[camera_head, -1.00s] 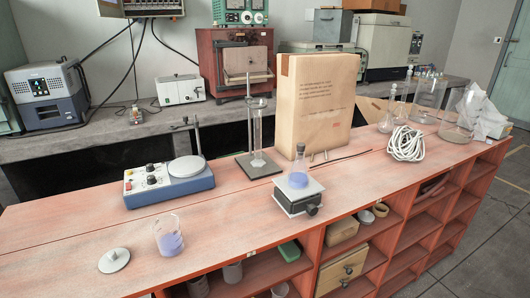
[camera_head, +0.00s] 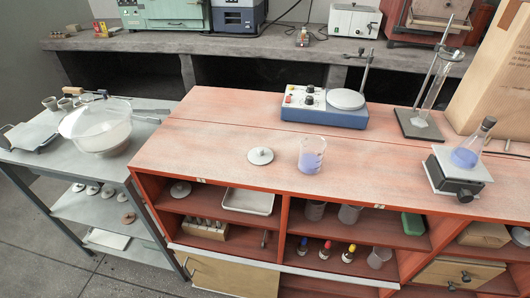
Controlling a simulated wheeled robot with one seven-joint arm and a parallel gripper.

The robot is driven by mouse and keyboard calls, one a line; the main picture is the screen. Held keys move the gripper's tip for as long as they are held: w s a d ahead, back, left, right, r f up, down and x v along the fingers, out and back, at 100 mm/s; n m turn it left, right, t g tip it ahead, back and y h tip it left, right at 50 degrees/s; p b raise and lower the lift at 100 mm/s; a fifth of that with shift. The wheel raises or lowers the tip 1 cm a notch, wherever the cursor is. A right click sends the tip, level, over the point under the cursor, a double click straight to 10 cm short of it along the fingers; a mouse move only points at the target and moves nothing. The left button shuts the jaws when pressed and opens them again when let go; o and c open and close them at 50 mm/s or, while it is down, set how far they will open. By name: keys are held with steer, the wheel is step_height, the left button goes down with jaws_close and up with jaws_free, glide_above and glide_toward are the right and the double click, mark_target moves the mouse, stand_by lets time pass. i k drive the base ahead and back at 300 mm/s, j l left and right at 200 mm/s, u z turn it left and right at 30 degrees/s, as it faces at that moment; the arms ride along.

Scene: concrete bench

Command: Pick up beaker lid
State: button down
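Another similar knobbed disc (camera_head: 180,189) sits on the shelf below. My gripper is not in view.
A blue stirrer hotplate (camera_head: 325,107) stands behind the beaker. A flask on a jack stand (camera_head: 458,172) and a cylinder with a rod stand (camera_head: 422,118) are at right. A grey cart (camera_head: 62,159) holds a large glass bowl (camera_head: 97,127). Bench top left of the lid is clear.

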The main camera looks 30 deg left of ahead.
mark_target(259, 156)
steer(key=i+j, duration=0.15)
steer(key=i, duration=0.3)
steer(key=i+j, duration=0.15)
steer(key=i, duration=0.25)
